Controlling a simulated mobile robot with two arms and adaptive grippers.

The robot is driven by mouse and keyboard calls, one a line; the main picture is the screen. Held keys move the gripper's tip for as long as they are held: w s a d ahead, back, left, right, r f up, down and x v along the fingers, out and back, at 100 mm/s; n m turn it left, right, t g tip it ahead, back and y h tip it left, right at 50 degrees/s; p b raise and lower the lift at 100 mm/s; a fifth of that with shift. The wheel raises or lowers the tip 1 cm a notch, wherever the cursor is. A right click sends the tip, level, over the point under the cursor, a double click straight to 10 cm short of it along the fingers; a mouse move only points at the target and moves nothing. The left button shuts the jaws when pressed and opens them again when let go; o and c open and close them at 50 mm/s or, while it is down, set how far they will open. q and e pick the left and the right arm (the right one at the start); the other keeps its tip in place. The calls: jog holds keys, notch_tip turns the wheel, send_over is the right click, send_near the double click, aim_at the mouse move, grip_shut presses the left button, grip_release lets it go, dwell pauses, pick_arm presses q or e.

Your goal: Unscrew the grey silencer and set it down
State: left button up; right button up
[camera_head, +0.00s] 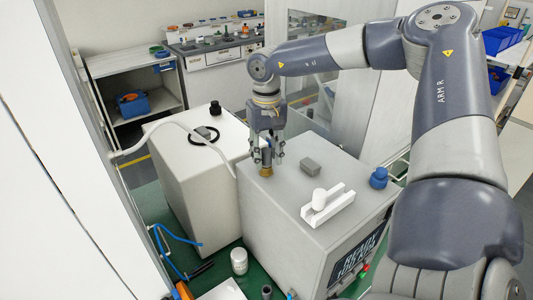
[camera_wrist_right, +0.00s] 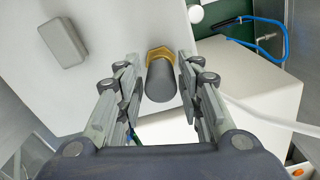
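The grey silencer (camera_wrist_right: 162,82) is a dark grey cylinder on a brass hex fitting (camera_wrist_right: 160,54), standing on the top of the light grey press housing (camera_head: 278,215). In the head view the brass fitting (camera_head: 266,171) shows below my right gripper (camera_head: 266,160), and the silencer is mostly hidden between the fingers. My right gripper points down at it. In the right wrist view my right gripper (camera_wrist_right: 161,82) has one finger on each side of the silencer, with a narrow gap on both sides. The fingers look open. My left gripper is not in view.
On the housing are a grey block (camera_head: 311,166), a white holder (camera_head: 335,206) with a white cylinder (camera_head: 319,198), and a blue knob (camera_head: 379,178). A white hose (camera_head: 181,125) runs at the left.

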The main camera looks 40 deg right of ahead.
jog(key=m, duration=1.2)
jog(key=c, duration=0.6)
jog(key=n, duration=1.2)
